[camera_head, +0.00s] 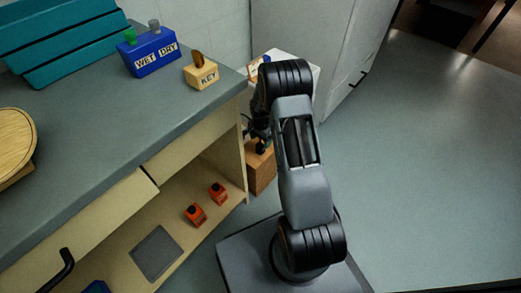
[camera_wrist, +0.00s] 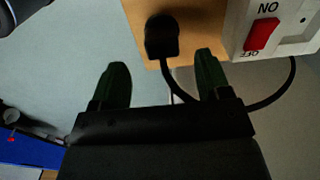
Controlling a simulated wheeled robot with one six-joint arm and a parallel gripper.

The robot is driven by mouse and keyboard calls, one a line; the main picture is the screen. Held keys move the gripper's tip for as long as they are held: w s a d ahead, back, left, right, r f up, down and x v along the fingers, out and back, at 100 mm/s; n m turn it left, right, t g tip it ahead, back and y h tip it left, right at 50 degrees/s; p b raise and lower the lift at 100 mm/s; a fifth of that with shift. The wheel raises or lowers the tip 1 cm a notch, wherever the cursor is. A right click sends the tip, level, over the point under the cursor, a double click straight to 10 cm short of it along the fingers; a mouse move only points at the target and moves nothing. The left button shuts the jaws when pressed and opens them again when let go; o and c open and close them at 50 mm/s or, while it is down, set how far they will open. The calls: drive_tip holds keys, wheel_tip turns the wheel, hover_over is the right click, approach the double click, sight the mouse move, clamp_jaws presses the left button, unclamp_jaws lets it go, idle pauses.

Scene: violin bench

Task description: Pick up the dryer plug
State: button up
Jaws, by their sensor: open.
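A black plug (camera_wrist: 162,37), which looks like the dryer plug, rests on a wooden surface at the top of the wrist view. A black cable runs from it and curves to the right. My gripper (camera_wrist: 161,80) is open and empty, its two dark green fingertips apart. The plug shows between and just beyond the fingertips and is not gripped. In the head view my gripper (camera_head: 259,128) is low beside the bench end, partly hidden by my arm, above a wooden block (camera_head: 263,172).
A white switch box (camera_wrist: 285,12) with a red ON/OFF switch (camera_wrist: 262,34) stands close to the right fingertip. The bench (camera_head: 110,110) carries a blue WET/DRY block (camera_head: 150,55) and a KEY block (camera_head: 201,73). Two orange items sit on the lower shelf (camera_head: 120,255). Floor at right is clear.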

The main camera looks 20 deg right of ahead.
sight(260, 145)
wheel_tip(260, 145, down, 5)
drive_tip(key=shift+w+r+b, duration=0.1)
drive_tip(key=shift+r+b, duration=0.05)
drive_tip(key=shift+b, duration=1)
drive_tip(key=shift+r, duration=0.1)
drive_tip(key=c, duration=1)
drive_tip(key=shift+o, duration=0.2)
drive_tip(key=shift+r, duration=0.1)
drive_tip(key=shift+r+p, duration=0.3)
drive_tip(key=shift+p, duration=0.1)
drive_tip(key=r, duration=0.1)
drive_tip(key=r+p, duration=0.2)
drive_tip(key=shift+s+d+r, duration=0.15)
drive_tip(key=shift+s+r, duration=0.1)
drive_tip(key=s+d+r+p, duration=0.5)
drive_tip(key=s+d+r, duration=0.2)
drive_tip(key=s, duration=0.4)
drive_tip(key=shift+d+r, duration=0.3)
drive_tip(key=shift+r, duration=0.55)
